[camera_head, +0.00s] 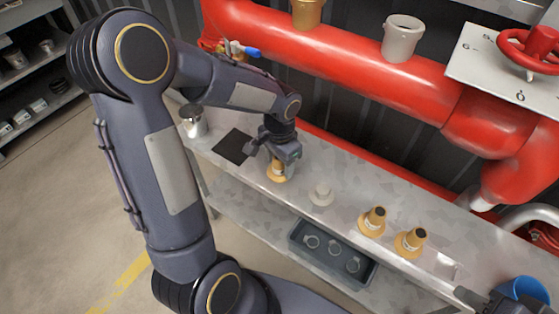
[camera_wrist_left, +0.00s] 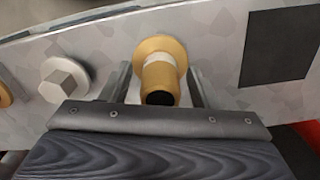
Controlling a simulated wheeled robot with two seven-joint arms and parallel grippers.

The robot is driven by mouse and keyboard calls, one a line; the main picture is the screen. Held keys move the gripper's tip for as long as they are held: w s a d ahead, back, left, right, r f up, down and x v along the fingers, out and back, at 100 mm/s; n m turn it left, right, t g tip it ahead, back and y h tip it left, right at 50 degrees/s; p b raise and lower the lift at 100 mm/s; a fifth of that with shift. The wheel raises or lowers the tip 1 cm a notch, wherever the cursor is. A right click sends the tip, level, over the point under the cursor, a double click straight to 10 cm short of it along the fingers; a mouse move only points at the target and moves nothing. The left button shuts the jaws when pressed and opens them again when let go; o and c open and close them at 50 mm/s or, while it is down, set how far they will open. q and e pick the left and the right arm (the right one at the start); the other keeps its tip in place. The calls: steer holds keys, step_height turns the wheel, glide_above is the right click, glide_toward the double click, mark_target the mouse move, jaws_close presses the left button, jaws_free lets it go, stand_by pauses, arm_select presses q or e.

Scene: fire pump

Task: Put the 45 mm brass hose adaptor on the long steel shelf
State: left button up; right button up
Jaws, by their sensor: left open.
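A brass hose adaptor (camera_head: 277,174) with a wide flange, a pale band and a dark open end stands on the long steel shelf (camera_head: 240,185). My left gripper (camera_head: 279,160) is at it, open, with one finger on each side in the left wrist view. There the adaptor (camera_wrist_left: 160,68) lies between the fingers, with small gaps visible beside it. Two similar brass adaptors (camera_head: 373,221) (camera_head: 410,241) stand further right on the shelf. I cannot read any size marking. My right gripper (camera_head: 485,301) is only partly in view at the bottom right; its fingers are unclear.
A pale grey fitting (camera_head: 321,194) stands just right of the left gripper. A dark square mat (camera_head: 233,147) and a metal can (camera_head: 193,121) are to its left. A grey bin (camera_head: 305,256) with several fittings sits below the shelf's front edge. Red pipes (camera_head: 340,60) run behind.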

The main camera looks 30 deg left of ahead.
arm_select(q)
steer(key=shift+r, duration=0.2)
step_height(320, 180, up, 11)
steer(key=p, duration=0.3)
steer(key=shift+f, duration=0.2)
steer(key=shift+r, duration=0.65)
steer(key=s+d+r+n+t+h, duration=0.1)
steer(key=s+d+n+t+h, duration=0.1)
steer(key=s, duration=0.6)
steer(key=s+d+r+n+t+h, duration=0.1)
steer(key=s+d+r+n+t, duration=0.1)
steer(key=s, duration=0.7)
steer(key=shift+r+n+t+h, duration=0.15)
steer(key=shift+n+t+h, duration=0.25)
steer(key=shift+n+t, duration=0.45)
steer(key=shift+r, duration=0.1)
